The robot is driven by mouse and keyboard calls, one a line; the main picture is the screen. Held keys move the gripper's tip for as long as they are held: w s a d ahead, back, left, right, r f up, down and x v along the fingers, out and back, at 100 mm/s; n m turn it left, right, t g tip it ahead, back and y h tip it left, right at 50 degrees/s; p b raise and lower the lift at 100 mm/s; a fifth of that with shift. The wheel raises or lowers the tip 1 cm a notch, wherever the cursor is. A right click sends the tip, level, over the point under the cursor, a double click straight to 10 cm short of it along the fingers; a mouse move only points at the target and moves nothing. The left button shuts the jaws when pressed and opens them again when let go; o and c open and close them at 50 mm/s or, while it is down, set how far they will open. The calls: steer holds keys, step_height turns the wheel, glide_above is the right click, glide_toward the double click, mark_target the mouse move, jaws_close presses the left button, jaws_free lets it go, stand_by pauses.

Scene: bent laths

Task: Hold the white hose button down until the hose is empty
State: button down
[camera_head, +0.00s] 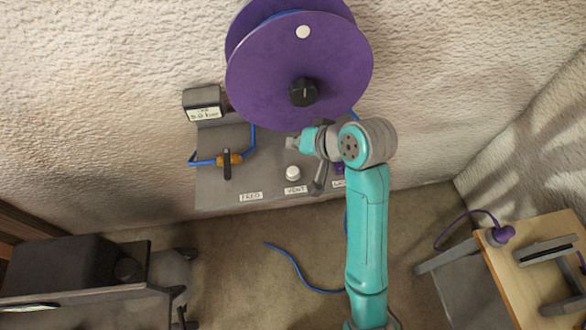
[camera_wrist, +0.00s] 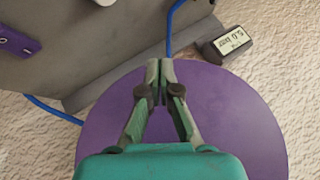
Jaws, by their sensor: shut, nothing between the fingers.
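The white button (camera_head: 292,173) stands on the grey panel (camera_head: 222,140) above a label reading VENT. A pale round part, probably this button (camera_wrist: 104,2), is cut off at the top of the wrist view. My gripper (camera_head: 291,144) is shut and empty, over the panel behind the button and apart from it. In the wrist view the fingertips (camera_wrist: 160,64) meet in front of the panel edge. The blue hose (camera_head: 252,140) runs from the purple reel (camera_head: 255,80) to an orange-brown valve with a black lever (camera_head: 228,163). I cannot tell whether the hose holds pressure.
A gauge box (camera_head: 204,104), its display seeming to read 5.0 bar, stands left of the reel; it also shows in the wrist view (camera_wrist: 227,42). A purple part (camera_wrist: 14,41) sits on the panel. A wooden table (camera_head: 515,280) stands right, a dark bench (camera_head: 90,300) left.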

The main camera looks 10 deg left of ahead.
mark_target(295, 171)
steer(key=shift+f, duration=0.1)
steer(key=shift+f, duration=4.3)
steer(key=shift+f, duration=0.2)
steer(key=shift+f, duration=0.2)
steer(key=shift+f, duration=0.55)
stand_by(1.7)
steer(key=shift+r, duration=0.95)
